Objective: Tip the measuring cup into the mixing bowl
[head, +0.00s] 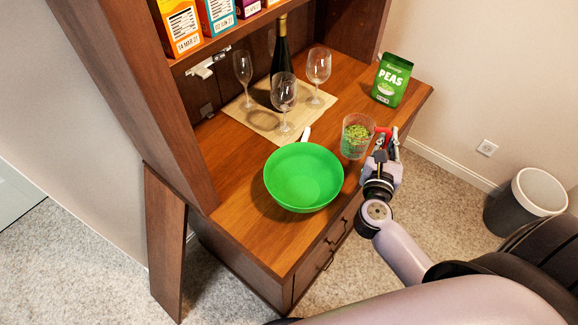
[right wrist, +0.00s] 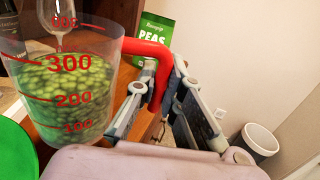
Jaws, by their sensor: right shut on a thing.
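The clear measuring cup (head: 356,137) with red markings holds green peas and is upright at the right of the bowl. It also shows large in the right wrist view (right wrist: 70,85), with peas up to about the 300 mark. My right gripper (head: 383,143) is shut on the cup's red handle (right wrist: 150,52). The green mixing bowl (head: 303,177) stands on the wooden counter and looks empty. A bit of its rim shows at the lower left of the right wrist view. I cannot tell whether the cup touches the counter. My left gripper is not in view.
A white handle or utensil (head: 306,134) shows behind the bowl. Several wine glasses (head: 284,97) and a dark bottle (head: 281,50) stand on a mat behind. A green peas bag (head: 391,79) stands at the back right. The hutch shelf with boxes overhangs at left.

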